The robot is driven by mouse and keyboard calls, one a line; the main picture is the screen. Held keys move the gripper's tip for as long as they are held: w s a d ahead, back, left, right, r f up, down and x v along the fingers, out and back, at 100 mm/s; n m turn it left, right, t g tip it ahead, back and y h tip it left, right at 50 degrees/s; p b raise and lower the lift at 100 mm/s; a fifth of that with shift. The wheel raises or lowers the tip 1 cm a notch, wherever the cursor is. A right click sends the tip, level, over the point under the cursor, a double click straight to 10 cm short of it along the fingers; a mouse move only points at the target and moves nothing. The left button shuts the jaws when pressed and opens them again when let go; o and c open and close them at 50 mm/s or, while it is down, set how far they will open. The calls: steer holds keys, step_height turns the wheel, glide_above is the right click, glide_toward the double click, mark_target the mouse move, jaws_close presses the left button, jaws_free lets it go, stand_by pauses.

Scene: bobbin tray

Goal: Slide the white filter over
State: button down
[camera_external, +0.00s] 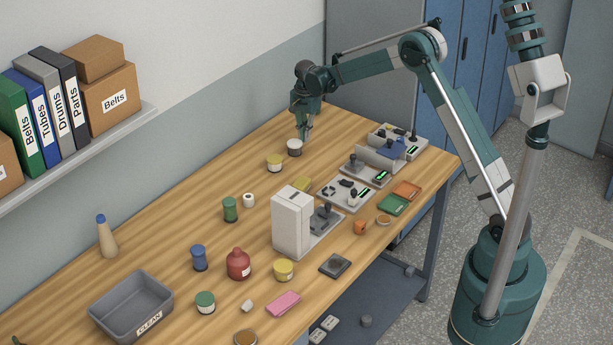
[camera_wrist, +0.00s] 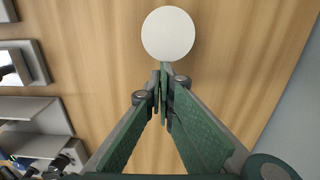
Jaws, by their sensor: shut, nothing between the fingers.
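A round white-topped piece, which looks like the white filter (camera_external: 294,147), stands on the wooden table near the wall, towards the table's far end. Its side looks darker in the outside view. In the wrist view the white disc (camera_wrist: 168,34) lies straight beyond my fingertips. My gripper (camera_external: 304,136) points down right beside the filter, on its right in the outside view. It also shows in the wrist view (camera_wrist: 164,68), with its fingers closed together and empty. The tips meet the near edge of the disc in the picture; I cannot tell whether they touch it.
A grey station with a blue part (camera_external: 388,149) and other grey fixtures (camera_external: 346,194) stand to the right. A white machine (camera_external: 293,222) stands mid-table. Bare wood surrounds the filter.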

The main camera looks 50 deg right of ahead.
steer(key=shift+d, duration=0.15)
steer(key=shift+d, duration=0.6)
steer(key=shift+d+r+b, duration=0.15)
steer(key=shift+d+r, duration=0.05)
steer(key=shift+d, duration=0.45)
steer(key=shift+d+r+b, duration=0.15)
steer(key=shift+d+r, duration=0.05)
steer(key=shift+d, duration=0.4)
step_height(320, 180, up, 9)
steer(key=shift+r, duration=0.15)
